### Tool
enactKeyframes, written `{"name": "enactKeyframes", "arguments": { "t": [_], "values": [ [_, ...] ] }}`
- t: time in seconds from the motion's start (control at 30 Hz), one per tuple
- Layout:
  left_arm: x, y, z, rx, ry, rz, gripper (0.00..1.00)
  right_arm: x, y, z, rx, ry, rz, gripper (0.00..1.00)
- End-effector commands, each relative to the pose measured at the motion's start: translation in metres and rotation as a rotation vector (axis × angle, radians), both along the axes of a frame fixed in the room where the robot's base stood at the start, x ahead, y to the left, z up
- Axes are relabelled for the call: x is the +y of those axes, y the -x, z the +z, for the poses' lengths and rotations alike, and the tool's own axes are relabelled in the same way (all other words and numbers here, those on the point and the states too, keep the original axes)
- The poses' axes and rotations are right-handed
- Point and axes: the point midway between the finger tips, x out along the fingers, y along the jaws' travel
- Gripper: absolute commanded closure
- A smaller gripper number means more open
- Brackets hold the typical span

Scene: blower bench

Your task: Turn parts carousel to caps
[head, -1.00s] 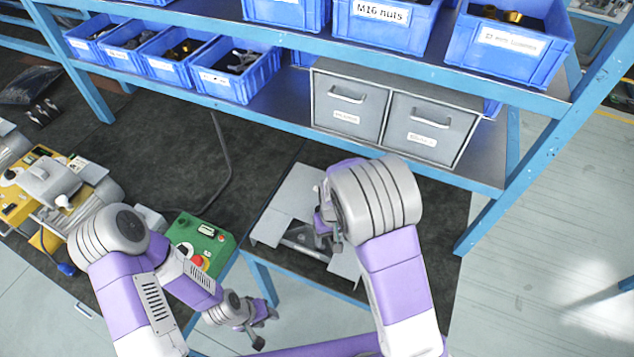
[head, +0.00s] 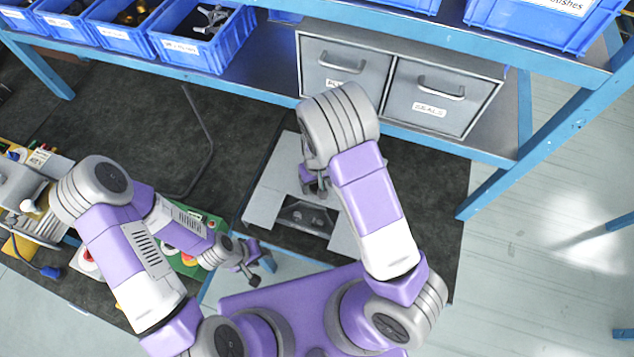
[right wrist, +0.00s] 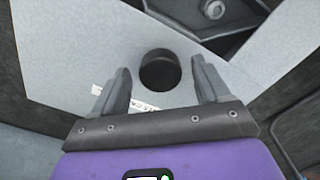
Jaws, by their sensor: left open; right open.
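The parts carousel appears as a grey plate-topped unit (head: 268,205) on the dark bench mat, with an opening showing metal parts inside. My right gripper (head: 315,186) is over its top, beside the opening. In the right wrist view the open fingers (right wrist: 161,85) stand either side of a dark round knob or hole (right wrist: 159,70) in the grey top, with a visible gap on each side. The caps compartment cannot be identified. My left gripper (head: 254,262) is open and empty near the bench's front edge.
Grey drawers (head: 345,75), one marked SEALS, stand on the shelf behind the carousel. Blue bins (head: 203,35) line the shelf at the back left. A green control box (head: 190,262) sits partly behind my left arm. The blue shelf post (head: 530,160) stands at the right.

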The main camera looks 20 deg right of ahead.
Motion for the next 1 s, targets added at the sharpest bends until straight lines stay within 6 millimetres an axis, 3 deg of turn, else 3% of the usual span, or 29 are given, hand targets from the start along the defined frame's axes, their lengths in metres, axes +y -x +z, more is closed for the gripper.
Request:
{"name": "enactKeyframes", "arguments": {
  "t": [0.3,0.77,1.0],
  "values": [
    [-0.0001,0.0001,-0.0001,0.000,0.000,0.000,0.57,0.0001,-0.0004,-0.0029,-0.001,0.000,0.000,0.26],
    [-0.0001,0.0001,-0.0001,0.000,0.000,0.000,0.57,0.0000,-0.0003,-0.0026,-0.001,0.000,0.000,0.97],
    [-0.0001,0.0001,-0.0003,0.000,0.000,0.000,0.57,0.0015,-0.0008,-0.0026,-0.001,0.000,0.009,1.00]
  ]
}}
